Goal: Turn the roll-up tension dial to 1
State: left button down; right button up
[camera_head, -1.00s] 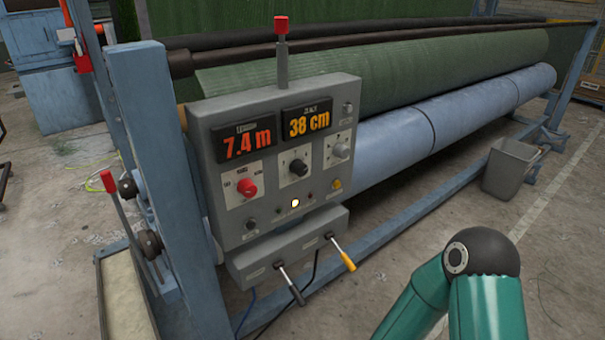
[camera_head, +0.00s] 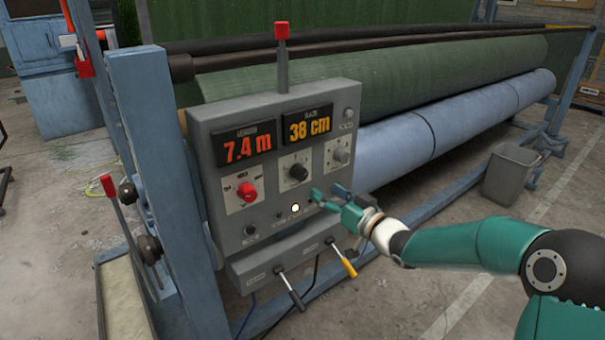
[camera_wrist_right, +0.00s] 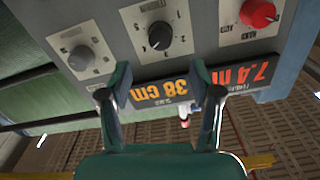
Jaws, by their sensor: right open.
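A black pointer dial (camera_head: 298,172) sits on a white scale plate in the middle of the grey control panel (camera_head: 230,206). In the right wrist view the same black dial (camera_wrist_right: 160,36) shows upside down with marks around it; I cannot read its setting. A grey dial (camera_head: 341,156) is to its right, also in the wrist view (camera_wrist_right: 81,58). The labels are too small to tell which is roll-up tension. My right gripper (camera_head: 326,194) is open and empty, in front of the panel's lower right, apart from the dials. My left gripper is not in view.
A red knob (camera_head: 246,191) is left of the black dial. Displays above read 7.4 m (camera_head: 248,149) and 38 cm (camera_head: 309,124). Two levers (camera_head: 345,263) stick out below. A red-topped post (camera_head: 282,58) rises above. A grey bin (camera_head: 509,173) stands on the floor at right.

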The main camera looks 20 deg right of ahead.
aim_at(303, 177)
jog(key=p+x, duration=0.2)
jog(key=x, duration=0.8)
jog(key=shift+w, duration=0.1)
